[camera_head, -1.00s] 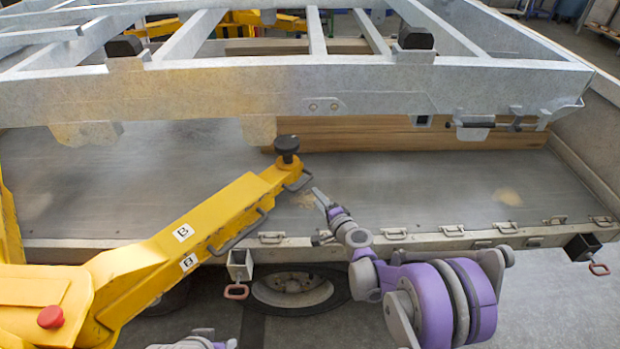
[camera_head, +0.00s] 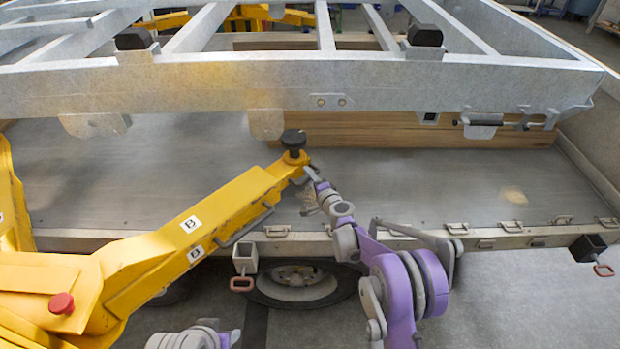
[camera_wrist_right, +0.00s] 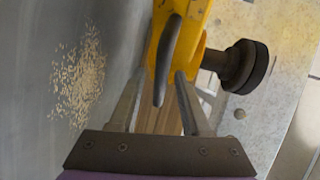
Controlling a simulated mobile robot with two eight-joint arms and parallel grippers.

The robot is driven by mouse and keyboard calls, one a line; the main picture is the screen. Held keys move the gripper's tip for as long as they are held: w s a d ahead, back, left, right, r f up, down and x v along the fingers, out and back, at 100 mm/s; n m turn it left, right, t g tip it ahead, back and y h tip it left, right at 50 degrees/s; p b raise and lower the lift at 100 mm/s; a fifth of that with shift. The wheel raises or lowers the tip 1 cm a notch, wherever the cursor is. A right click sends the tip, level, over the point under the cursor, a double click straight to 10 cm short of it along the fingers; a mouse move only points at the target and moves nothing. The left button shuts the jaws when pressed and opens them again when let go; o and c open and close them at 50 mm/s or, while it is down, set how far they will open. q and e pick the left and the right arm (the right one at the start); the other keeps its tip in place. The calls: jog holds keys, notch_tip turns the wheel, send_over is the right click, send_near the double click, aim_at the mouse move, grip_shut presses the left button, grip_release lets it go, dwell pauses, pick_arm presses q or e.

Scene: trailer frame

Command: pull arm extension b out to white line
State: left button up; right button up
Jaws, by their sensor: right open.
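The yellow lifting arm (camera_head: 150,262) reaches up and right across the head view and carries white B labels. Its end section, the extension (camera_head: 246,195), ends in a black round pad (camera_head: 293,141). A small dark handle near that tip shows in the right wrist view (camera_wrist_right: 167,58). My right gripper (camera_head: 311,176) is at the tip's right side. In the wrist view its open fingers (camera_wrist_right: 157,84) stand either side of the handle's near end; I cannot tell whether they touch it. No white line can be made out. My left gripper is not seen.
The grey trailer frame (camera_head: 230,88) spans above and behind the tip. Below lies the flat trailer bed (camera_head: 420,190) with wooden boards (camera_head: 400,130) at its back. A second dark handle (camera_head: 243,228) is lower on the yellow arm. A red button (camera_head: 62,303) is at lower left.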

grip_shut()
dwell(1.4)
